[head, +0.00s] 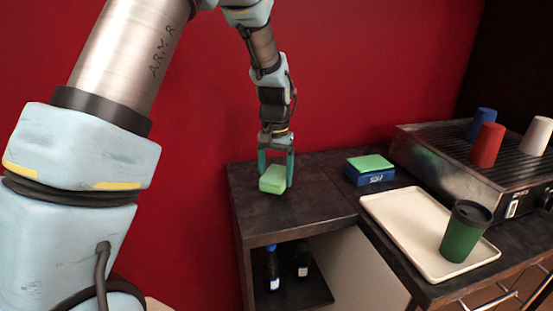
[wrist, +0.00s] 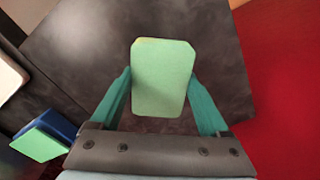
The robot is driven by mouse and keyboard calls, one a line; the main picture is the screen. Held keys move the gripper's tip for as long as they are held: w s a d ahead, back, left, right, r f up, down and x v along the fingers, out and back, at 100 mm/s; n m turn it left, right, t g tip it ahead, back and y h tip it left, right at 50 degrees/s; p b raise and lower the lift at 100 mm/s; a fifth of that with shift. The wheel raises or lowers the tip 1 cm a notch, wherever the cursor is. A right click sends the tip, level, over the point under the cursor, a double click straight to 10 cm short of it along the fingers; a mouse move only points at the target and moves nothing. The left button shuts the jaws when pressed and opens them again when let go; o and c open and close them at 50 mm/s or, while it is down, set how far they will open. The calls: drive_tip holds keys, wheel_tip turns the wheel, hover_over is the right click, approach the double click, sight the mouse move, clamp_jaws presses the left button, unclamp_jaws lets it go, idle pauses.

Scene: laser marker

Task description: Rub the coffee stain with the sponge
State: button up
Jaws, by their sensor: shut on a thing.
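My gripper (head: 276,165) is shut on a light green sponge (head: 272,179) at the left part of the dark counter (head: 300,215). In the wrist view the sponge (wrist: 163,77) sits between my two teal fingers (wrist: 163,88). The sponge is at or just above the counter surface; I cannot tell whether it touches. No coffee stain is clearly visible on the counter; the part under the sponge is hidden.
A blue box with a green top (head: 371,169) stands right of the sponge. A cream tray (head: 395,222) holds a green cup (head: 465,231). A coffee machine (head: 470,160) with several cups stands behind. Dark bottles (head: 272,268) sit on the shelf below. A red wall is behind.

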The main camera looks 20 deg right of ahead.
drive_tip(key=shift+r+p, duration=1.75)
drive_tip(key=shift+r, duration=0.85)
drive_tip(key=shift+f, duration=0.1)
